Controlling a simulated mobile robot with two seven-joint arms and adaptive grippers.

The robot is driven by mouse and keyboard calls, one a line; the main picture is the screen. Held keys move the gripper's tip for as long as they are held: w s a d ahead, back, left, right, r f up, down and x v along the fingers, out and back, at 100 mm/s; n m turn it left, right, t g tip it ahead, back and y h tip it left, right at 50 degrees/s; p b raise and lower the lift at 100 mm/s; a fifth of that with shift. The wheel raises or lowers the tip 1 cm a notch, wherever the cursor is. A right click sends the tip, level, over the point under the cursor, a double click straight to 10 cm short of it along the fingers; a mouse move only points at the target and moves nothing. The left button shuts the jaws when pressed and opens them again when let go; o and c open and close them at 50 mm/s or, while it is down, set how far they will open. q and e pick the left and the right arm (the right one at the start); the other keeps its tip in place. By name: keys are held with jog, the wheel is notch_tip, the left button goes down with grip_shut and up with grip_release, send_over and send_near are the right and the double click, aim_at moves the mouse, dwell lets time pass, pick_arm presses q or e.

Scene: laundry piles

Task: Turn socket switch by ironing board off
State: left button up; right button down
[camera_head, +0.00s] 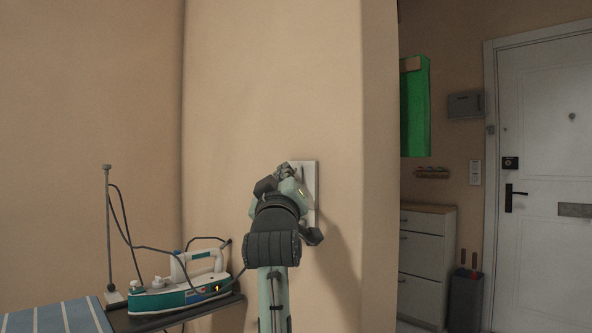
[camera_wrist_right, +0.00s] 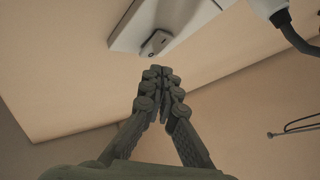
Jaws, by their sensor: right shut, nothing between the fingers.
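A white socket plate (camera_head: 312,178) is on the wall in front of me, partly hidden behind my right gripper (camera_head: 284,172). In the right wrist view the plate's edge (camera_wrist_right: 128,38) shows at the top, with a small rocker switch (camera_wrist_right: 155,43) on it. My right gripper (camera_wrist_right: 161,72) is shut and empty, its fingertips just below the switch in that view. I cannot tell whether they touch it. The ironing board (camera_head: 60,318), blue with white stripes, is at the lower left. My left gripper is not in view.
An iron (camera_head: 185,292) with a cord stands on the board's end, beside a thin upright rod (camera_head: 108,230). In the wrist view a plug (camera_wrist_right: 268,8) with a dark cable is at the top right. A cabinet (camera_head: 424,260) and white door (camera_head: 545,150) are at the right.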

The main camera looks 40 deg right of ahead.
jog(key=shift+d, duration=0.1)
jog(key=shift+d, duration=0.35)
jog(key=shift+d, duration=0.3)
dwell(0.7)
jog(key=shift+a, duration=0.1)
jog(key=shift+a, duration=0.65)
jog(key=shift+s+a+f+b, duration=0.1)
jog(key=shift+a+f+b, duration=0.1)
jog(key=shift+a, duration=1.05)
jog(key=shift+s+a+f+b, duration=0.1)
jog(key=shift+a+b, duration=0.1)
jog(key=shift+a, duration=1.05)
